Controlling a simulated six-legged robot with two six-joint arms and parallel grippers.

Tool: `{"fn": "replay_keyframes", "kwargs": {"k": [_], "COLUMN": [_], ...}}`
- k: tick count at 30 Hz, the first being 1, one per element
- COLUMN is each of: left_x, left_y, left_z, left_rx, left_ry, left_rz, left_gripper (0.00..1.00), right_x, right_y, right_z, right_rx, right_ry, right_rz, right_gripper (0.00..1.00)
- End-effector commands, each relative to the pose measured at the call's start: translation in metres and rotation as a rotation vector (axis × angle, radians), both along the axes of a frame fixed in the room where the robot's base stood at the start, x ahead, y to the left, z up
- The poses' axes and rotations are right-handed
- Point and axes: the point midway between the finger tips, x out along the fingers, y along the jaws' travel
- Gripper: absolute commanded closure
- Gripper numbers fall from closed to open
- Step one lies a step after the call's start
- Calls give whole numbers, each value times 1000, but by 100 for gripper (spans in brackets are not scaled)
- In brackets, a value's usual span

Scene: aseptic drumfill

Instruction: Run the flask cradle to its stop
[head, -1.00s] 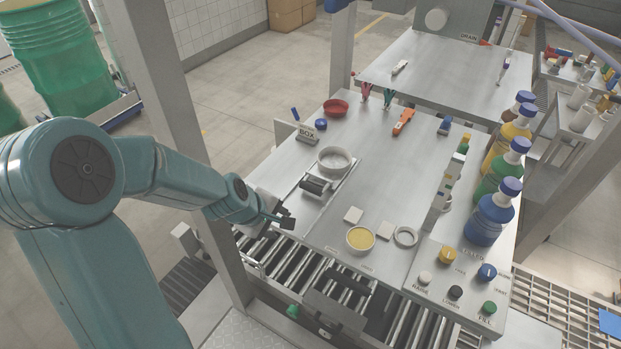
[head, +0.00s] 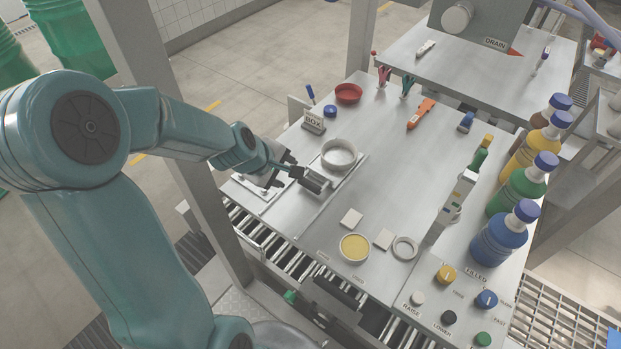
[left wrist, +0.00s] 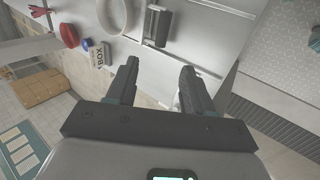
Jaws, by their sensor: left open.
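The flask cradle is a pale round ring (head: 339,154) on a flat metal slide on the bench. A dark-ended cylindrical handle (head: 315,180) stands at the ring's near left side. My left gripper (head: 293,172) is at the handle's left end, and the head view does not show clearly whether they touch. In the left wrist view the open fingers (left wrist: 159,68) point towards the handle (left wrist: 159,25), with a gap between fingertips and handle. The ring (left wrist: 114,14) shows left of the handle there. My right gripper is in neither view.
A BOX sign (head: 313,122), blue cap (head: 330,111) and red dish (head: 348,93) stand behind the cradle. A yellow-filled dish (head: 354,247) and white pads (head: 351,218) lie in front. Bottles (head: 500,238) and knobs (head: 446,274) line the right side.

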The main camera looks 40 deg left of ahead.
Motion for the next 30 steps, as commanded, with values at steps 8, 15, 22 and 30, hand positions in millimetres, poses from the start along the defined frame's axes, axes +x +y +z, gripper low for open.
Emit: {"fn": "replay_keyframes", "kwargs": {"k": [8, 15, 22, 30], "left_x": [20, 51, 76, 86], "left_y": [1, 4, 7, 9], "left_z": [-46, -94, -125, -135], "left_rx": [-2, -2, -1, 1], "left_ry": [4, 5, 2, 0], "left_rz": [-1, -1, -1, -1], "left_gripper": [48, 48, 48, 48], "right_x": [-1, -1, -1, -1], "right_y": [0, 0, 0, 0], "right_z": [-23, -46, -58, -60], "right_rx": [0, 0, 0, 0], "right_ry": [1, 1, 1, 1], "right_rz": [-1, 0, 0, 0], "right_gripper": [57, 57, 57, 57]}}
